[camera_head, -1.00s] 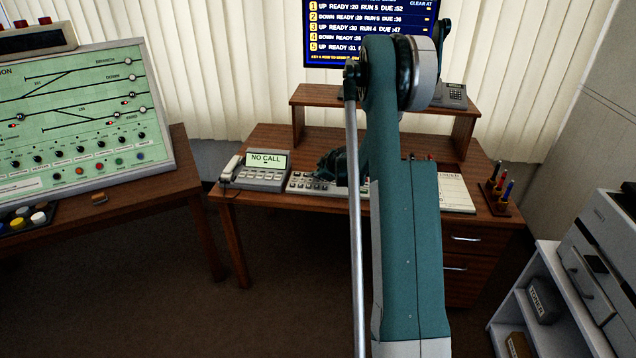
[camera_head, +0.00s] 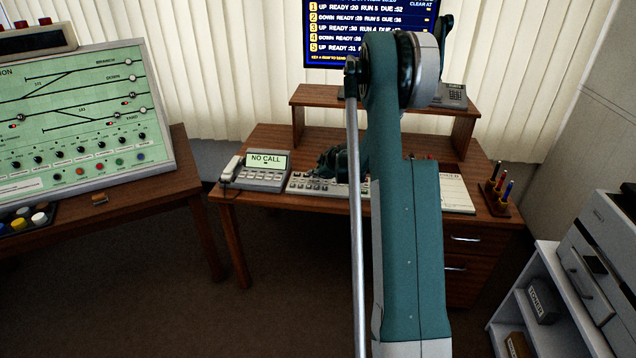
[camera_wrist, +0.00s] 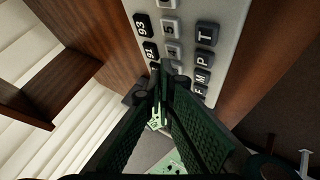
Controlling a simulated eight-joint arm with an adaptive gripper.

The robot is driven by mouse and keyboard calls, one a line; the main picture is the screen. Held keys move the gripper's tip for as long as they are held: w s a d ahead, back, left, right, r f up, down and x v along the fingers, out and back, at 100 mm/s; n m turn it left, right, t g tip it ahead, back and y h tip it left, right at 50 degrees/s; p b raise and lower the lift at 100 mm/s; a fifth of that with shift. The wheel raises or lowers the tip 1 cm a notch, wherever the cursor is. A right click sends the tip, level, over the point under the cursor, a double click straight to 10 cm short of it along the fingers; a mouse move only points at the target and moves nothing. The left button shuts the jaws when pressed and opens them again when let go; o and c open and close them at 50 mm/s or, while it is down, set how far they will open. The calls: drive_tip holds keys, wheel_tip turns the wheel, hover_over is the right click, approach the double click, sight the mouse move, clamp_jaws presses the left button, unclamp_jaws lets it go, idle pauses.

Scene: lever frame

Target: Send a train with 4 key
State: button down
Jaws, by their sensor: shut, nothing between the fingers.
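The keypad (camera_wrist: 205,10) is a pale grey panel with rows of keys. In the wrist view, the grey 4 key (camera_wrist: 173,48) sits beside the 5 key (camera_wrist: 170,26), just beyond my fingertips. My gripper (camera_wrist: 167,72) is shut and empty, its tips over the keypad and hiding the keys below the 4. Whether the tips touch a key I cannot tell. In the head view, the keypad (camera_head: 299,184) lies on the desk, partly hidden by my gripper (camera_head: 322,174) and arm. A screen (camera_head: 352,30) lists numbered trains, with row 4 reading DOWN READY.
A phone (camera_head: 262,178) showing NO CALL stands just left of the keypad. A raised wooden shelf (camera_head: 312,97) stands behind it. A pen holder (camera_head: 497,197) is at the desk's right, and a track panel (camera_head: 75,120) stands on the left desk.

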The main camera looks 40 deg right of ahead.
drive_tip(key=shift+r+p, duration=0.95)
drive_tip(key=shift+r, duration=1.55)
drive_tip(key=shift+a+r, duration=0.1)
drive_tip(key=s+a+r+m, duration=0.1)
drive_tip(key=s+a+r, duration=0.55)
drive_tip(key=a, duration=0.35)
drive_tip(key=s+a+r+m+g, duration=0.1)
drive_tip(key=s+a+r+m, duration=0.1)
drive_tip(key=s+a+r, duration=0.55)
drive_tip(key=s+a+r+m, duration=0.1)
drive_tip(key=s+a+r, duration=0.3)
drive_tip(key=a+r, duration=0.7)
drive_tip(key=s+a+m, duration=0.2)
drive_tip(key=s+a, duration=1.2)
drive_tip(key=s+a+f+m, duration=0.1)
drive_tip(key=s+a+f, duration=0.1)
drive_tip(key=s, duration=0.7)
drive_tip(key=s+a+f+m+g, duration=0.1)
drive_tip(key=s+a, duration=0.3)
drive_tip(key=s, duration=0.5)
drive_tip(key=shift+a+f, duration=0.25)
drive_tip(key=shift+f, duration=0.6)
